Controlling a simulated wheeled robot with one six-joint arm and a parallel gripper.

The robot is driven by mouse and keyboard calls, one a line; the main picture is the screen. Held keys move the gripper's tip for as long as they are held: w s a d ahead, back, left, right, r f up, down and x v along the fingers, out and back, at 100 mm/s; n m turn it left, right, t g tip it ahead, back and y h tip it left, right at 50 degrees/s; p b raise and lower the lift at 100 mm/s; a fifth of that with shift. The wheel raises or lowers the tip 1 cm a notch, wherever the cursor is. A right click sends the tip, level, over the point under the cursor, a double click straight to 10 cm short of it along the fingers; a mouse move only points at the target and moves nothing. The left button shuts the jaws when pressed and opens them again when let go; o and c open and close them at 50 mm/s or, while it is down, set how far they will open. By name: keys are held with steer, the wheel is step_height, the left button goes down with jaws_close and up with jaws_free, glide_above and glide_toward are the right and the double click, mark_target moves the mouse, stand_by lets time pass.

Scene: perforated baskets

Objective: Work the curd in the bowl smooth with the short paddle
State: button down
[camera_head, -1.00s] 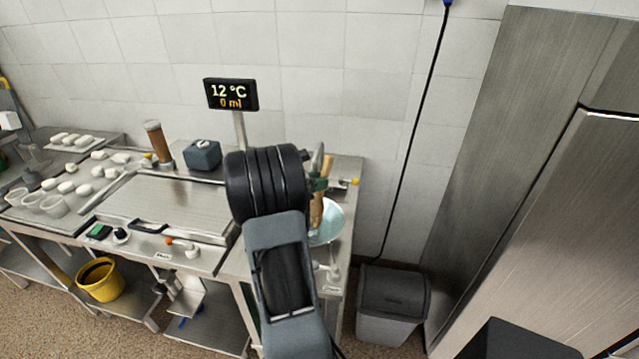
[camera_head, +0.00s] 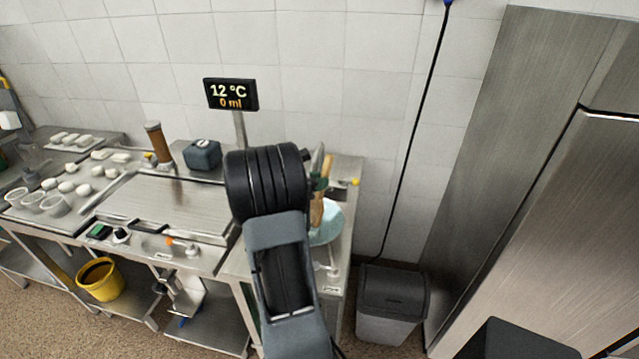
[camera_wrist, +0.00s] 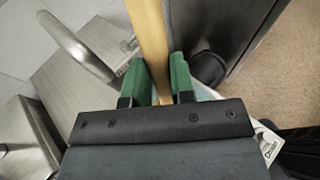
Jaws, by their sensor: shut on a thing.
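My gripper (camera_wrist: 161,80) shows green fingers in the wrist view, shut on the wooden handle of the paddle (camera_wrist: 147,30). In the head view the paddle (camera_head: 316,210) stands nearly upright over the pale blue bowl (camera_head: 333,224) on the right end of the steel counter. My arm's black joint and grey link hide the bowl's left part and most of the gripper. The curd cannot be made out, and I cannot tell whether the paddle's lower end touches it.
A display (camera_head: 231,95) reading 12 °C and 0 ml stands behind the counter. A dark grey box (camera_head: 202,154) and a brown cylinder (camera_head: 158,142) stand at the back. A grey bin (camera_head: 391,303) stands right of the counter. A yellow bucket (camera_head: 101,280) sits on the lower shelf.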

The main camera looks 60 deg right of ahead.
steer(key=shift+s+a+f+b, duration=0.1)
steer(key=shift+s+a+b, duration=0.25)
steer(key=shift+s, duration=0.25)
steer(key=shift+w+d, duration=0.1)
steer(key=shift+w, duration=0.05)
steer(key=shift+w+d+f, duration=0.15)
steer(key=shift+w+d, duration=0.1)
steer(key=shift+w, duration=0.3)
steer(key=shift+s+a, duration=0.1)
steer(key=shift+s, duration=0.05)
steer(key=shift+s+a, duration=0.3)
steer(key=shift+s, duration=0.2)
